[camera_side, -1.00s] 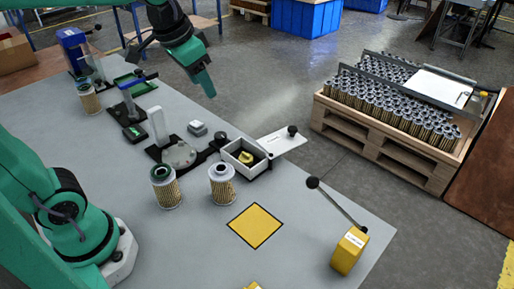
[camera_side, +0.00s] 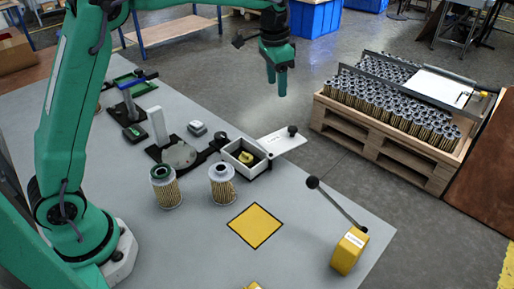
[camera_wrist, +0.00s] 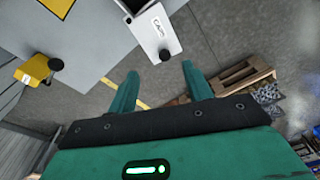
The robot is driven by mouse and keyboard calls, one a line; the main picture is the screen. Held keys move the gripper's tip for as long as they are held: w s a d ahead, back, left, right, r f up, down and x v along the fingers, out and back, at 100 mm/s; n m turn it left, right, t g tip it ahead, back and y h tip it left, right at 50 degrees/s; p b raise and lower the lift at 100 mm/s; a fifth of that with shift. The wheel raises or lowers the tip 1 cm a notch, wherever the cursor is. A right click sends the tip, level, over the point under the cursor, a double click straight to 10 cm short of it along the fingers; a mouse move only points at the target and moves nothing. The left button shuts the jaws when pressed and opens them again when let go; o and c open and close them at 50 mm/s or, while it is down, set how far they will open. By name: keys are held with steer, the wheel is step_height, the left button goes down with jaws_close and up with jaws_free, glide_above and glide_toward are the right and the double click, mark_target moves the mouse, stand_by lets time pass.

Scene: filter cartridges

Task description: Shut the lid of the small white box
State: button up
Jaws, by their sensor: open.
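My gripper (camera_side: 277,88) is open and empty, pointing down, high above and beyond the lid. In the wrist view my gripper's two fingers (camera_wrist: 157,88) are spread with floor between them.
Two filter cartridges (camera_side: 222,187) stand left of the box. A yellow block with a black-knobbed lever (camera_side: 349,248) stands at the front right. A yellow square (camera_side: 255,226) marks the table. A pallet of cartridges (camera_side: 385,150) stands on the floor to the right.

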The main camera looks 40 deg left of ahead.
steer(key=m+g, duration=0.1)
glide_above(293, 128)
step_height(293, 128, down, 8)
steer(key=shift+f, duration=3.9)
jaws_close()
